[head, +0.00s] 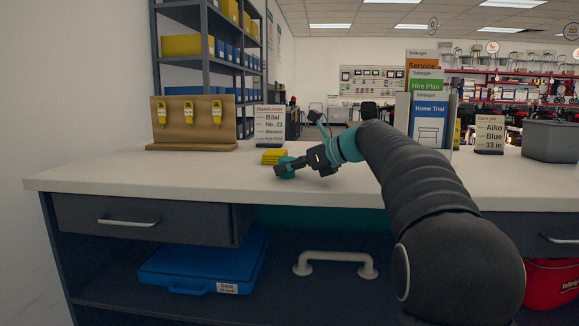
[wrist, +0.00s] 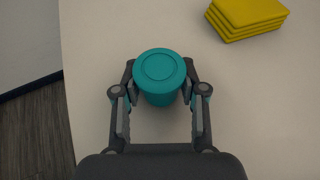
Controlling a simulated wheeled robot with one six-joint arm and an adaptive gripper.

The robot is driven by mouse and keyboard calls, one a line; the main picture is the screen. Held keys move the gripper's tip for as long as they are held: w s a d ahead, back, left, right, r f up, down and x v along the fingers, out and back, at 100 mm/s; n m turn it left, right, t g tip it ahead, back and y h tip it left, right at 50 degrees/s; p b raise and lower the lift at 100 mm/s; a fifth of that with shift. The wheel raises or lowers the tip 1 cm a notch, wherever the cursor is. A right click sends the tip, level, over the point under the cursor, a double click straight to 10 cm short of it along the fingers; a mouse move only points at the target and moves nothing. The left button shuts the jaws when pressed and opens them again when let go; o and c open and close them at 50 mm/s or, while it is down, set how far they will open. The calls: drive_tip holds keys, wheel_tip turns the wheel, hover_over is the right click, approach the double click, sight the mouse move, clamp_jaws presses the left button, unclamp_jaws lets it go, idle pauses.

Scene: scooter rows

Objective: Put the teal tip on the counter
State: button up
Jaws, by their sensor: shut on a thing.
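The teal tip (wrist: 159,72) is a short round piece with a flat ringed top, seen in the wrist view between my fingers. It also shows in the head view (head: 284,168), at the end of my gripper (head: 297,165). My gripper (wrist: 160,97) is shut on the teal tip, with one finger on each side. The tip is over the pale counter (head: 210,178), near its front edge. I cannot tell whether its underside touches the counter top.
A stack of yellow cloths (wrist: 247,18) lies just beyond the tip. Behind it stands a hand-over card (head: 270,122). A wooden board with yellow tags (head: 188,112) stands at the left. A brochure holder (head: 430,112) and grey bin (head: 550,141) stand right. The counter's left front is clear.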

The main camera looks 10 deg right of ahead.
drive_tip(key=o, duration=1.1)
drive_tip(key=shift+r, duration=0.25)
drive_tip(key=shift+s+d+r, duration=0.15)
drive_tip(key=shift+s+d, duration=0.1)
drive_tip(key=shift+d, duration=0.05)
drive_tip(key=p+v, duration=0.1)
drive_tip(key=v, duration=1)
drive_tip(key=shift+s+r, duration=0.1)
